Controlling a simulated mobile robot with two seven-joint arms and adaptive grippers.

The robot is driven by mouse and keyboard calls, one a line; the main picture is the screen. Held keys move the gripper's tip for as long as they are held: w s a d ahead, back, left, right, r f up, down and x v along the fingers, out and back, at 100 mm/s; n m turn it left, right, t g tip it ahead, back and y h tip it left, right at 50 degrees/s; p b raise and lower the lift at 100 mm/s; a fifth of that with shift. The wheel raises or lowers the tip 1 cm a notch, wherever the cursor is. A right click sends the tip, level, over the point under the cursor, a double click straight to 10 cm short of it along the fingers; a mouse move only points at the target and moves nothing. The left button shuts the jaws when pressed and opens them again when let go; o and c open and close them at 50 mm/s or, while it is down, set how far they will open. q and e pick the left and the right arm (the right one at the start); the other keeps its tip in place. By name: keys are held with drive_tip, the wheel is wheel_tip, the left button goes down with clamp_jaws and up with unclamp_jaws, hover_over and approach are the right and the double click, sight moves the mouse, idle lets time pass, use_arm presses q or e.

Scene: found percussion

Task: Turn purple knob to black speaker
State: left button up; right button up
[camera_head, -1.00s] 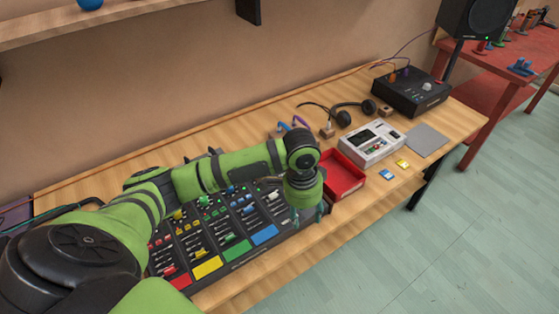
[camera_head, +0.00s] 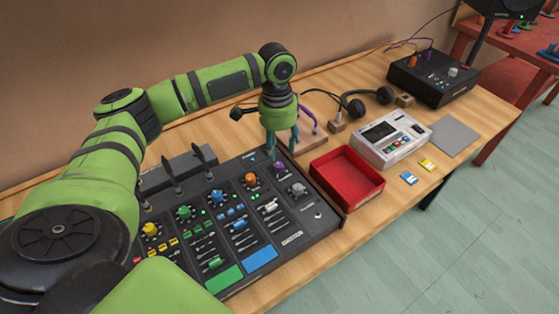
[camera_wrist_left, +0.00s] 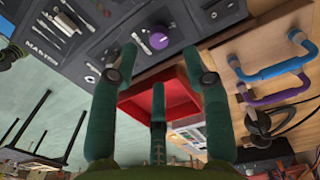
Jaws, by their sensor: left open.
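The purple knob (camera_head: 280,168) is at the upper right of the black mixer (camera_head: 322,222); it also shows in the left wrist view (camera_wrist_left: 159,38). My left gripper (camera_head: 283,149) is open and empty, above the mixer's back right corner, close to the knob. In the wrist view its fingers (camera_wrist_left: 159,60) point towards the knob from either side, and nothing is between them. I cannot tell whether a fingertip touches the knob. The black speaker (camera_head: 507,7) is at the top right, partly cut off. My right gripper is not in view.
An orange knob (camera_head: 250,180) sits beside the purple one. A purple handle (camera_head: 308,117) rises from a wooden block behind the gripper. A red tray (camera_head: 347,180), a white device (camera_head: 391,138) and headphones (camera_head: 367,102) lie to the right. A black box (camera_head: 433,77) stands farther back.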

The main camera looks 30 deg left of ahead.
sight(279, 165)
use_arm(q)
wheel_tip(279, 165, down, 3)
drive_tip(key=shift+r, duration=0.1)
wheel_tip(279, 165, down, 2)
drive_tip(key=shift+s+d+f+p, duration=0.1)
drive_tip(key=shift+s+p, duration=0.05)
drive_tip(key=shift+p, duration=0.25)
drive_tip(key=shift+f, duration=0.6)
drive_tip(key=shift+c, duration=0.4)
drive_tip(key=c, duration=0.7)
clamp_jaws()
drive_tip(key=shift+r, duration=0.1)
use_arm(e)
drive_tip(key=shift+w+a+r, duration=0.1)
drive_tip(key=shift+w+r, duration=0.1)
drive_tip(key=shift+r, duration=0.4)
